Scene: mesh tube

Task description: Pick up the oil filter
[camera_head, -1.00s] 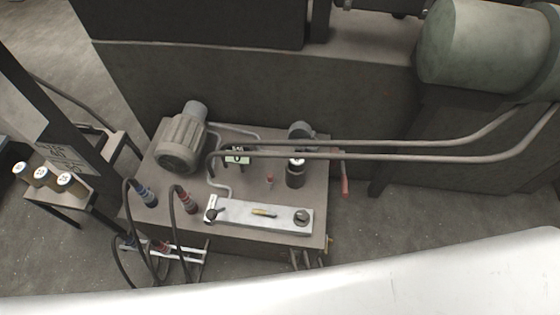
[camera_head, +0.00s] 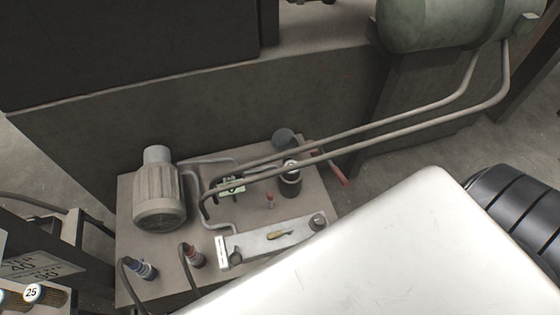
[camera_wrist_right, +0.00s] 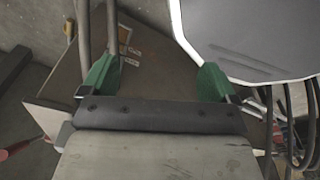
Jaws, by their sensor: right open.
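Short cylinders with tan mesh-like sides and pale end caps lie at the lower left edge of the head view. One cylinder (camera_head: 32,293) has a cap marked 25, and another is cut by the frame edge. A dark upright canister (camera_head: 290,184) with a light top stands on the power unit (camera_head: 215,212). I cannot tell for certain which of these is the oil filter. My right gripper (camera_wrist_right: 157,78) shows in the wrist view, its two green fingers wide apart with nothing between them. It is outside the head view. My left gripper is not in view.
A grey motor (camera_head: 160,190) stands on the unit. Two long pipes (camera_head: 400,122) run from it to a green tank (camera_head: 435,22). Hoses and a silver block (camera_head: 272,240) sit at its front. A red handle (camera_wrist_right: 15,150) shows in the wrist view.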

